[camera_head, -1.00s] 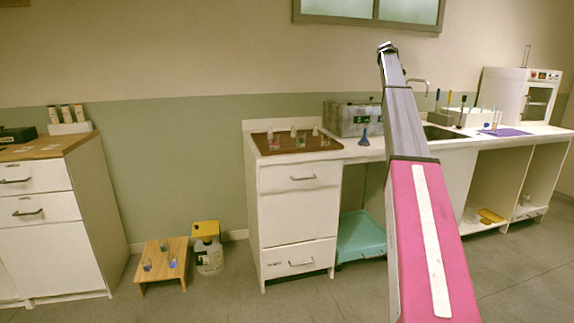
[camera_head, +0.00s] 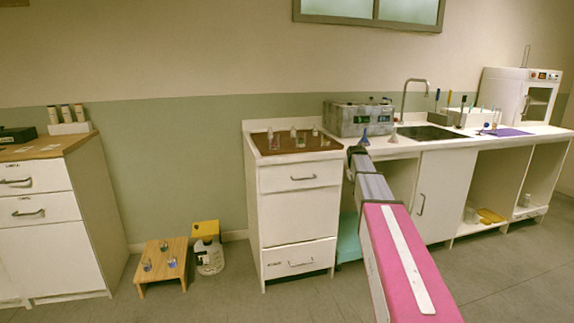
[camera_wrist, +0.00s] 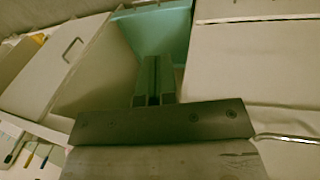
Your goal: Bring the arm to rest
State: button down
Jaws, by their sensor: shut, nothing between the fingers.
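My arm, in pink and grey, reaches from the lower right of the head view toward the counter, its far end in front of the counter's edge. My gripper (camera_wrist: 155,80) shows in the wrist view with its two fingers together and nothing between them. In that view it points toward the teal bin (camera_wrist: 165,35) and the white cabinet fronts. In the head view the fingers are hidden or too small to make out.
A brown tray (camera_head: 270,150) with several small bottles lies on the white counter, left of my arm's end. A grey box (camera_head: 345,118), a blue funnel (camera_head: 364,137) and a sink (camera_head: 428,133) are close by. A low wooden stand (camera_head: 177,250) with bottles is on the floor.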

jog(key=s+a+f+y, duration=0.1)
jog(key=s+a+f, duration=0.3)
jog(key=s, duration=0.8)
jog(key=s+a+f+m+g, duration=0.1)
jog(key=s+a+f, duration=0.4)
jog(key=s+f, duration=0.4)
jog(key=s+a+f+m+y, duration=0.1)
jog(key=s+a+f, duration=0.4)
jog(key=s, duration=1)
notch_tip(320, 180, down, 2)
jog(key=shift+s+a+f+g+y, duration=0.2)
jog(key=shift+s+g+y, duration=0.1)
